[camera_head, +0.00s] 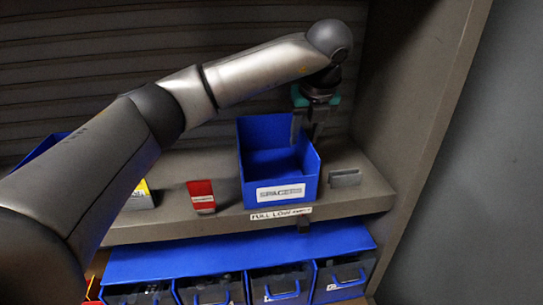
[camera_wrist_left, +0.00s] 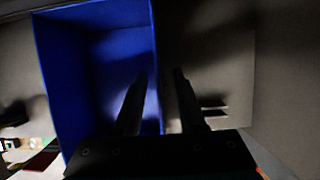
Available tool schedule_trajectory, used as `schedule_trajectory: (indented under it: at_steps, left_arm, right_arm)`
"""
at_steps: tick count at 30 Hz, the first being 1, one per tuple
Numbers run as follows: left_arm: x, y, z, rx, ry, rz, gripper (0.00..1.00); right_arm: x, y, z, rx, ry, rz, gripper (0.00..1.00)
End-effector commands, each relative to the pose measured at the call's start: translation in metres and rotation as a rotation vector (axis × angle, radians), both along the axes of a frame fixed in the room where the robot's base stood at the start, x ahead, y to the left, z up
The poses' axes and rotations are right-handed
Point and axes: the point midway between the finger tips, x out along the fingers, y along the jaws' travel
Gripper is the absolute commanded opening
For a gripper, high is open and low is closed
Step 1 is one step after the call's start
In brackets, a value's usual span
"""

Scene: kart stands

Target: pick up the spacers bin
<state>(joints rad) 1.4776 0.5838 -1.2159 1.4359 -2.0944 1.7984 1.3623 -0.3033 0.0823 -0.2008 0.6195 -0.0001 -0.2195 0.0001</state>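The blue spacers bin (camera_head: 279,192), with a white "SPACERS" label on its front, stands upright on the grey shelf. No contents are visible inside it. My left gripper (camera_head: 307,138) comes down from above at the bin's right side wall. In the left wrist view the bin (camera_wrist_left: 92,70) fills the left half. The left gripper (camera_wrist_left: 160,78) is open there, one finger over the bin's inside and the other outside, with the right wall's edge between them. I cannot tell whether either finger touches the wall. My right gripper is not in view.
A grey bracket (camera_head: 345,178) sits right of the bin, near the stand's side panel (camera_head: 418,110). A red box (camera_head: 201,195) and a yellow-and-white box (camera_head: 143,196) stand left. Blue drawers (camera_head: 278,285) sit below the shelf (camera_head: 170,224). My left arm hides the shelf's left part.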

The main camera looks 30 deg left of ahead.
Motion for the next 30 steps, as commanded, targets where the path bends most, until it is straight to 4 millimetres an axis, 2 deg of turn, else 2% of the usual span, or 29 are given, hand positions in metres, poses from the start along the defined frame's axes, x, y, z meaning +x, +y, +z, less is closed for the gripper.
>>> schedule_trajectory:
  at_steps: [1,6,15,25,30]
  left_arm:
    - [0.001,0.004,-0.005,0.001,0.003,0.002,0.4]
    - [0.007,0.008,-0.025,0.001,0.002,0.002,0.4]
    - [0.008,0.009,-0.03,0.001,-0.001,0.0,0.39]
    - [0.008,0.009,-0.029,0.0,0.0,0.001,0.02]
    - [0.008,0.009,-0.029,0.0,0.0,0.001,0.0]
  right_arm:
    - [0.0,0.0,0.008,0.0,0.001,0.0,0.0]
    - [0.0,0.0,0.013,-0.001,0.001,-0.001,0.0]
    - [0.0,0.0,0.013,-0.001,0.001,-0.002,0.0]
    - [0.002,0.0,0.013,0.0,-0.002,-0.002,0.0]
    - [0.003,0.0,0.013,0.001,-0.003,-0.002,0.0]
